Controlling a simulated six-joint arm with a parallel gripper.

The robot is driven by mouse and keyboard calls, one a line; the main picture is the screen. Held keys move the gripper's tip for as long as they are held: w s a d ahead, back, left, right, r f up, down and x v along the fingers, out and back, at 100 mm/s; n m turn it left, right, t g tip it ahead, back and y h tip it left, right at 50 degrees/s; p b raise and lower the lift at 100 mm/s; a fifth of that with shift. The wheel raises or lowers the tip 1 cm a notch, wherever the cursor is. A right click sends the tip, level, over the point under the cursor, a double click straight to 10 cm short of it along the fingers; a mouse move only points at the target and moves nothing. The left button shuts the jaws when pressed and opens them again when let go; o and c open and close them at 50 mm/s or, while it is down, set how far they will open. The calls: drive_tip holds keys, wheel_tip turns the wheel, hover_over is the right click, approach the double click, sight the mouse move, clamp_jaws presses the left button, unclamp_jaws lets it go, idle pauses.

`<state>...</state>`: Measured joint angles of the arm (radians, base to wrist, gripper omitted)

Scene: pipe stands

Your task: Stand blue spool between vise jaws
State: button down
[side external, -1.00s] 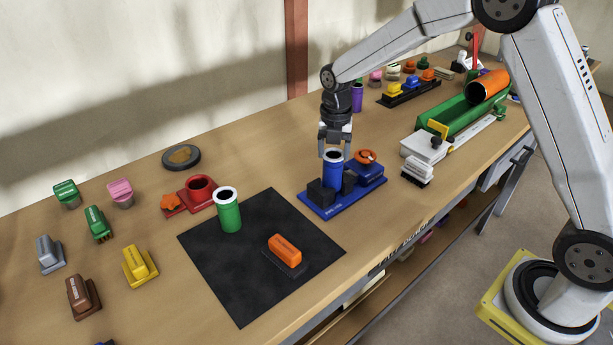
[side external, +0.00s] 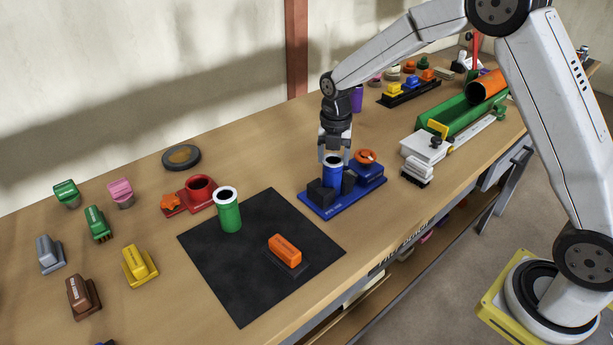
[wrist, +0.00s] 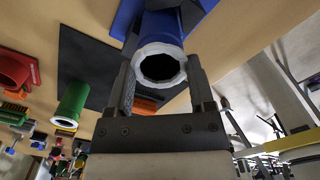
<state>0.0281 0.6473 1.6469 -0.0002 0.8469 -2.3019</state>
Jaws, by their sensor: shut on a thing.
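The blue spool (side external: 332,172) is an upright blue tube with a white rim and dark bore. It stands between the dark jaws of the blue vise (side external: 345,203), low down, with its lower part hidden behind the front jaw. An orange knob (side external: 365,157) tops the vise's right block. My gripper (side external: 334,160) is above the vise, pointing down, with its fingers shut on the spool's upper end. In the wrist view the spool's white rim (wrist: 160,66) sits between my two fingers (wrist: 163,92). Whether the spool's foot touches the vise base is hidden.
A green spool (side external: 229,212) and an orange block (side external: 285,250) are on the black mat (side external: 235,270) left of the vise. A red holder (side external: 195,196) stands behind the mat. A white clamp-like device (side external: 424,150) and green trough (side external: 463,115) are on the right.

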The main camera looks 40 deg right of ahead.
drive_tip(key=shift+f, duration=0.4)
unclamp_jaws()
drive_tip(key=shift+r, duration=2.5)
drive_tip(key=shift+r, duration=0.1)
wheel_tip(320, 180, up, 8)
drive_tip(key=shift+f, duration=0.2)
drive_tip(key=shift+s, duration=0.1)
